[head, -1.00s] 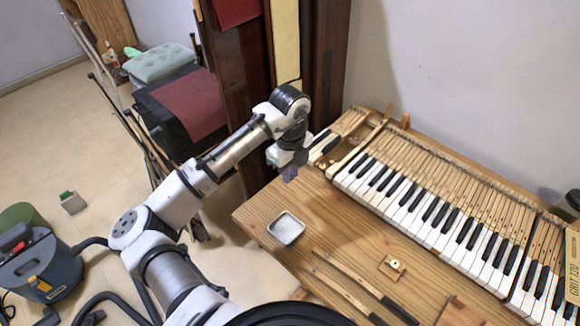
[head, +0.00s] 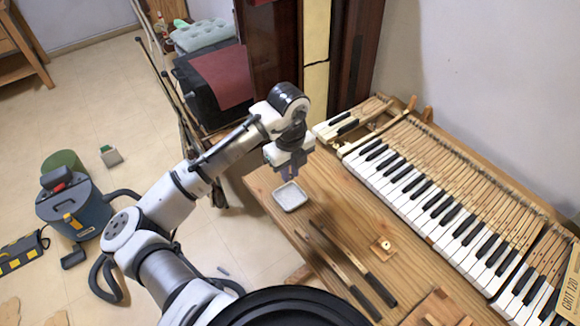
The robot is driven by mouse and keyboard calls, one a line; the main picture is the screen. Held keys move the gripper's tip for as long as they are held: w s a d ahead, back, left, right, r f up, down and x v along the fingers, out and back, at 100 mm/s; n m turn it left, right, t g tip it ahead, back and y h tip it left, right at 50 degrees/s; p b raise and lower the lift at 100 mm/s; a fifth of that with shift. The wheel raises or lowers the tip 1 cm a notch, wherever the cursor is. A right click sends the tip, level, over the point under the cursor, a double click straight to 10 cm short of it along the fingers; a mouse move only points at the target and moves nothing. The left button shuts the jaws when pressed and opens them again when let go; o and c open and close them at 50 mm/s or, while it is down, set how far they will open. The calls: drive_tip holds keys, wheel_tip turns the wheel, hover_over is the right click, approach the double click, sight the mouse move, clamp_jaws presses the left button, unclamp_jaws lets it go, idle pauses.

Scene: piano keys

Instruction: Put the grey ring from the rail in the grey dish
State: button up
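The grey dish (head: 290,198) is a small, square, pale tray near the left edge of the wooden table. My gripper (head: 287,174) points down just behind and above the dish in the picture; its fingers are small and dark, and I cannot tell whether they are open or hold anything. I cannot make out the grey ring. A small wooden block (head: 383,246) with a pale round spot lies on the table to the right of the dish. I cannot tell which part is the rail.
The piano keyboard (head: 440,205) fills the table's right side. Two long dark-ended sticks (head: 345,262) lie in front of the dish. A cardboard box (head: 567,290) stands at far right. A dark wooden upright (head: 268,60) rises behind my arm. Bare tabletop lies between dish and keys.

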drive_tip(key=shift+s+f, duration=0.1)
drive_tip(key=shift+s, duration=0.05)
drive_tip(key=shift+f+b, duration=2.5)
drive_tip(key=shift+f, duration=0.85)
drive_tip(key=o, duration=0.7)
drive_tip(key=shift+c, duration=0.2)
drive_tip(key=shift+r+p, duration=2.25)
drive_tip(key=shift+r, duration=0.85)
drive_tip(key=shift+f, duration=0.1)
